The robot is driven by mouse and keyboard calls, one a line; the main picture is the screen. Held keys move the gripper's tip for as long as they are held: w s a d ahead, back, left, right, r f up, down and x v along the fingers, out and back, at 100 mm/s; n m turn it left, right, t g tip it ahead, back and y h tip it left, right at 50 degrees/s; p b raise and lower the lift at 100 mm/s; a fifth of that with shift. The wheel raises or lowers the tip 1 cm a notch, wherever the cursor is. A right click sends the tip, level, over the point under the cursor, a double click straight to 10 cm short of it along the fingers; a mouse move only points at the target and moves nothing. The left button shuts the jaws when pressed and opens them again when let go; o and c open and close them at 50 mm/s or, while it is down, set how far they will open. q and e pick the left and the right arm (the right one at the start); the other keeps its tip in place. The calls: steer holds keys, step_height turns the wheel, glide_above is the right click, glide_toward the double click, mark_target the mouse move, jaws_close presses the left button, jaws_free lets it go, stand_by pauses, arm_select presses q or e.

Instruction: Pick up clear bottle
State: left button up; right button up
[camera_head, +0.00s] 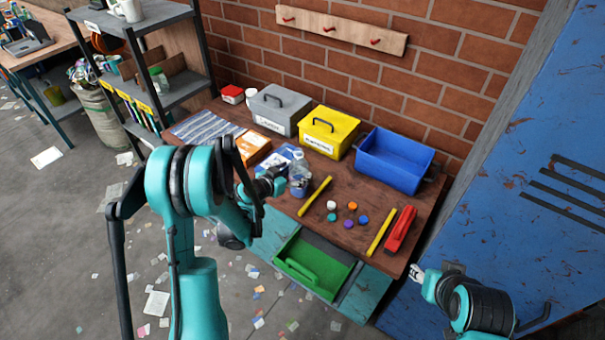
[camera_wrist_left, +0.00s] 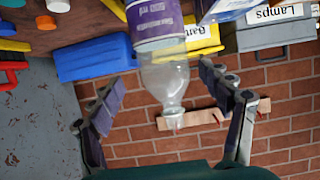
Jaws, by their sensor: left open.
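The clear bottle (camera_head: 300,174) stands upright on the brown workbench, with a purple label and a see-through neck. In the left wrist view the bottle (camera_wrist_left: 166,75) appears upside down, its neck pointing down the picture between the two spread fingers. My left gripper (camera_head: 274,180) is open just left of the bottle, and its fingers also show in the wrist view (camera_wrist_left: 165,98). I see no clear finger contact with the bottle. My right gripper (camera_head: 416,272) is low on the right, beyond the bench's front corner, far from the bottle; its jaw state is too small to tell.
Behind the bottle stand a grey box (camera_head: 276,107), a yellow box (camera_head: 328,129) and an open blue bin (camera_head: 393,158). Yellow bars, several coloured caps and a red tool (camera_head: 401,231) lie to the right. A green tray (camera_head: 314,266) sits in the open drawer below.

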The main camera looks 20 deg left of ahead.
arm_select(q)
steer(key=x, duration=0.3)
steer(key=shift+f+b, duration=0.1)
steer(key=shift+b, duration=0.2)
steer(key=x, duration=0.1)
steer(key=b+x, duration=0.1)
steer(key=x, duration=0.3)
steer(key=shift+w+a+f, duration=0.1)
steer(key=shift+a+f, duration=0.1)
steer(key=shift+a, duration=0.1)
steer(key=shift+r, duration=0.1)
steer(key=shift+c, duration=0.9)
steer(key=c, duration=1.1)
steer(key=shift+c, duration=0.3)
